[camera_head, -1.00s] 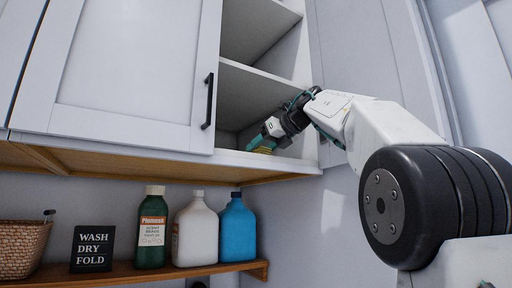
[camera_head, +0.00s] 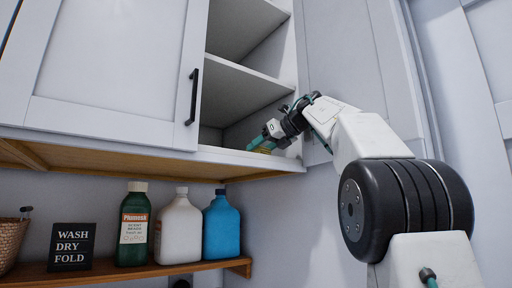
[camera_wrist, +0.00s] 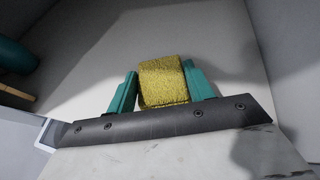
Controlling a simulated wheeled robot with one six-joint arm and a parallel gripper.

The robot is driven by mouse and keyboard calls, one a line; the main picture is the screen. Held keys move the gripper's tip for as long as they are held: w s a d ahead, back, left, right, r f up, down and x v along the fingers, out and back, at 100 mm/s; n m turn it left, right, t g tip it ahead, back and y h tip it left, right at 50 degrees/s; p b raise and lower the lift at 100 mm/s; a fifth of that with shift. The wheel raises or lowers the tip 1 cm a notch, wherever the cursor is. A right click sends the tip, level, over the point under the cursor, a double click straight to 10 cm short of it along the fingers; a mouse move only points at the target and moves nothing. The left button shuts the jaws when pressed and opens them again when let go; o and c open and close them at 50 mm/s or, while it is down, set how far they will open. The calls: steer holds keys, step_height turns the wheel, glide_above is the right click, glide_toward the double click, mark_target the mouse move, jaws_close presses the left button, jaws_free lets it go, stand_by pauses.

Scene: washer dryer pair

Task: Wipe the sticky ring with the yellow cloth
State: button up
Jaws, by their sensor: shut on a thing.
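The yellow cloth (camera_wrist: 163,82) is a thick, rough-textured block between the two green fingers of my gripper (camera_wrist: 163,88) in the wrist view. My gripper is shut on it. In the head view my gripper (camera_head: 258,146) reaches into the open right side of the wall cabinet, low over its bottom shelf (camera_head: 232,154). A thin edge of the yellow cloth (camera_head: 262,150) shows under the fingers there. I cannot tell whether the cloth touches the shelf. The sticky ring is not visible in either view.
The cabinet door (camera_head: 110,60) with a black handle (camera_head: 192,97) is at the left of the opening. A middle shelf (camera_head: 240,90) is above my gripper. Below, a wooden shelf (camera_head: 190,273) holds a green bottle (camera_head: 134,225), white jug (camera_head: 179,230), blue jug (camera_head: 221,227), sign (camera_head: 74,247) and basket (camera_head: 10,245).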

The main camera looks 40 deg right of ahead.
steer(key=shift+d, duration=0.65)
steer(key=shift+w+a, duration=0.1)
steer(key=shift+a, duration=3.15)
steer(key=shift+a+f, duration=0.1)
steer(key=shift+a, duration=1.45)
steer(key=shift+w, duration=1.05)
steer(key=shift+d+r, duration=0.2)
steer(key=shift+d, duration=1.5)
steer(key=shift+d+f, duration=0.15)
steer(key=shift+d, duration=3)
steer(key=shift+s, duration=0.1)
steer(key=shift+a, duration=0.15)
